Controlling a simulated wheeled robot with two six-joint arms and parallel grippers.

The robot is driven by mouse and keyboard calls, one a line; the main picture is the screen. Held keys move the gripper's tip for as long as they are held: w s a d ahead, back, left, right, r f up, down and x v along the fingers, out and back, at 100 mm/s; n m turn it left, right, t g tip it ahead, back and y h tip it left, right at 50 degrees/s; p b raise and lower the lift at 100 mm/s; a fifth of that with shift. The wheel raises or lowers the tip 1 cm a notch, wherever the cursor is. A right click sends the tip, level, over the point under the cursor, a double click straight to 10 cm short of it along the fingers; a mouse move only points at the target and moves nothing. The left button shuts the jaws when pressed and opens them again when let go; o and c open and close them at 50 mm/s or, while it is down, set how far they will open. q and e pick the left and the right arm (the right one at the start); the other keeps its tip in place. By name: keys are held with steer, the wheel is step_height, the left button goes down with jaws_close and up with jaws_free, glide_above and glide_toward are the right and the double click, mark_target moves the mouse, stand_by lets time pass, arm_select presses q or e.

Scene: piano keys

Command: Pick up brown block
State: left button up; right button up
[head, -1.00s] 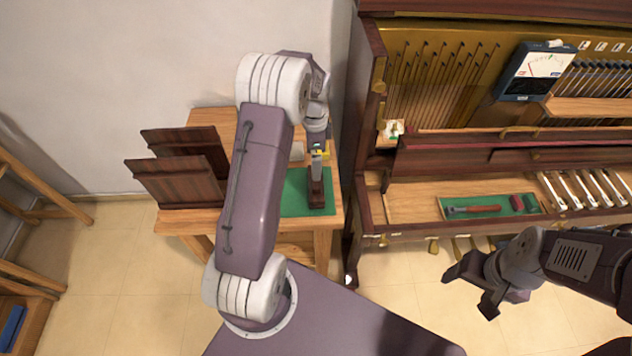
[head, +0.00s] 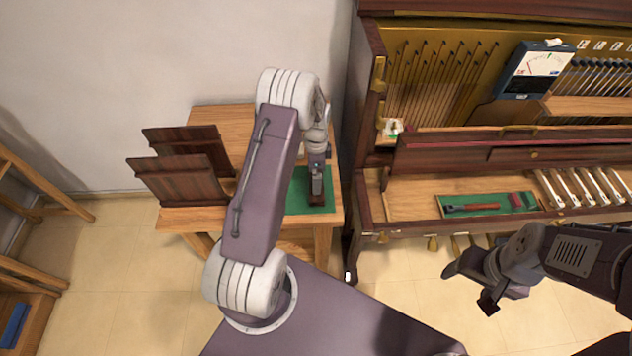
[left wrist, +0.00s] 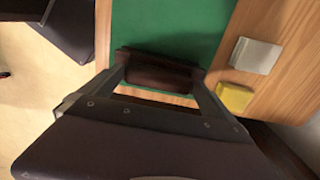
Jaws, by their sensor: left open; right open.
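The brown block (left wrist: 158,72) lies on a green mat (left wrist: 160,28) in the left wrist view, near the mat's edge. My left gripper (left wrist: 162,80) is open, with one finger on each side of the block; I cannot tell whether they touch it. In the head view, the left gripper (head: 317,188) points down over the green mat (head: 297,198), and the block (head: 317,204) is mostly hidden below it. My right gripper (head: 470,284) is open and empty, in front of the piano at the lower right.
A pale grey block (left wrist: 255,55) and a yellow block (left wrist: 234,97) sit on the wooden table (left wrist: 285,45) beside the mat. Dark wooden panels (head: 180,178) stand at the table's left. The piano (head: 373,240) stands close on the right, with a hammer (head: 472,208) on its green mat.

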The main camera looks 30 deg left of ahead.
arm_select(q)
steer(key=c, duration=1.8)
steer(key=shift+r, duration=0.15)
steer(key=shift+r, duration=0.35)
steer(key=r, duration=0.2)
steer(key=d+r, duration=0.1)
steer(key=r, duration=0.1)
steer(key=shift+d+b, duration=0.2)
steer(key=shift+b, duration=0.15)
steer(key=s+d+r, duration=0.1)
steer(key=d+r, duration=0.5)
steer(key=d, duration=0.4)
steer(key=shift+s+d+b, duration=0.15)
steer(key=shift+b, duration=0.25)
